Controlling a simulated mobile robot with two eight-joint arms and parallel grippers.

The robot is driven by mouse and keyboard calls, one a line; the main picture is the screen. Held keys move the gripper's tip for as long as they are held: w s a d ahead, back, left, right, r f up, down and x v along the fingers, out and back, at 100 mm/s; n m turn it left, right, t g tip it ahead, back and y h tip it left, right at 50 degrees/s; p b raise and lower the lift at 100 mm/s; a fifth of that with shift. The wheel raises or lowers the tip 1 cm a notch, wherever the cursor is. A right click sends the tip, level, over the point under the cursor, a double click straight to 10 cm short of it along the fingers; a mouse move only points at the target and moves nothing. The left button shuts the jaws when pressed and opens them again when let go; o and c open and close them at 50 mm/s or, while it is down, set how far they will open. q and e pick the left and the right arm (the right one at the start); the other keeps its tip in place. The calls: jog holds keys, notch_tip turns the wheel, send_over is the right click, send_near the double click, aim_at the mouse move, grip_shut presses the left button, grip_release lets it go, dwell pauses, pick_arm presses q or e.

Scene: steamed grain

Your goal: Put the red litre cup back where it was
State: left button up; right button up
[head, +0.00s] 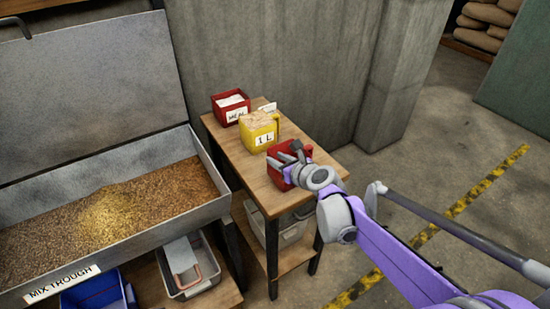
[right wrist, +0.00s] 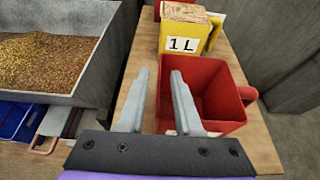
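The red litre cup (head: 278,180) stands on the near part of the small wooden table (head: 225,140), partly hidden by my right gripper (head: 298,158). In the right wrist view the red cup (right wrist: 215,95) looks empty, with its handle on the right. My right gripper (right wrist: 162,95) is open at its left side. One finger is to the left of the cup and the other overlaps its inside, with the left wall showing between them. I cannot tell whether either finger touches the cup. My left gripper is not in view.
A yellow cup marked 1 L (head: 258,135), filled with grain-like stuff, stands behind the red cup. A red box (head: 231,108) labelled MEAL is behind that. The grain-filled mix trough (head: 160,225) is to the left, and a concrete wall (head: 290,70) is behind.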

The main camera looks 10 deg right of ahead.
jog(key=v, duration=1.1)
jog(key=s+a+f+n+g, duration=0.2)
jog(key=s+f+n, duration=0.2)
jog(key=s+n, duration=0.3)
jog(key=s+a+f+n+g, duration=0.25)
jog(key=s+n, duration=0.35)
jog(key=n, duration=0.3)
jog(key=s+d+f+n+g+h, duration=0.1)
jog(key=s+d+f+n+h, duration=0.1)
jog(key=s+f+n, duration=0.2)
jog(key=s+d+f+n+g+h, duration=0.2)
jog(key=s+n, duration=0.6)
jog(key=n, duration=0.4)
jog(key=shift+d+f+h+p, duration=0.3)
jog(key=shift+d+f, duration=0.3)
jog(key=shift+f, duration=0.35)
jog(key=shift+a, duration=0.1)
